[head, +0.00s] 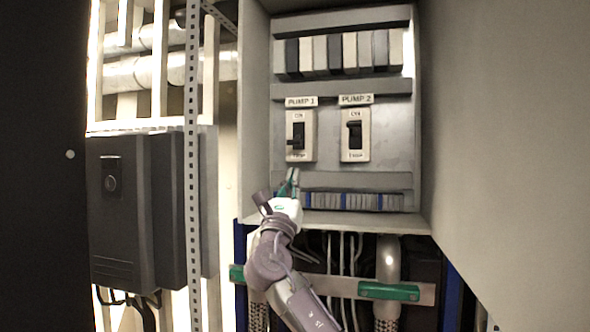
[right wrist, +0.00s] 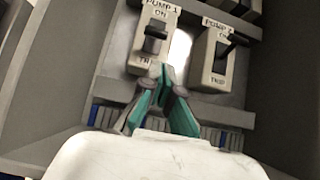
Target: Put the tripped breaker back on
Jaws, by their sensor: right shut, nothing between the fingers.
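The PUMP 1 breaker (head: 307,130) is a pale plate with a dark lever, ON printed above and TRIP below. Its lever (head: 295,142) sits low in the slot, towards TRIP. The PUMP 2 breaker (head: 364,145) stands to its right with its lever (head: 354,126) up towards ON. My right gripper (head: 293,172) is shut and empty, just below the PUMP 1 breaker. In the right wrist view the gripper's fingertips (right wrist: 168,74) are together near the lower edge of the PUMP 1 breaker (right wrist: 141,58); contact cannot be told. My left gripper is out of view.
The open grey cabinet (head: 256,120) has side walls close around the breakers. A row of modules (head: 335,53) is above and a terminal strip (head: 370,202) below. Cables and a bar with green ends (head: 390,291) lie lower. A dark box (head: 118,205) stands at left.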

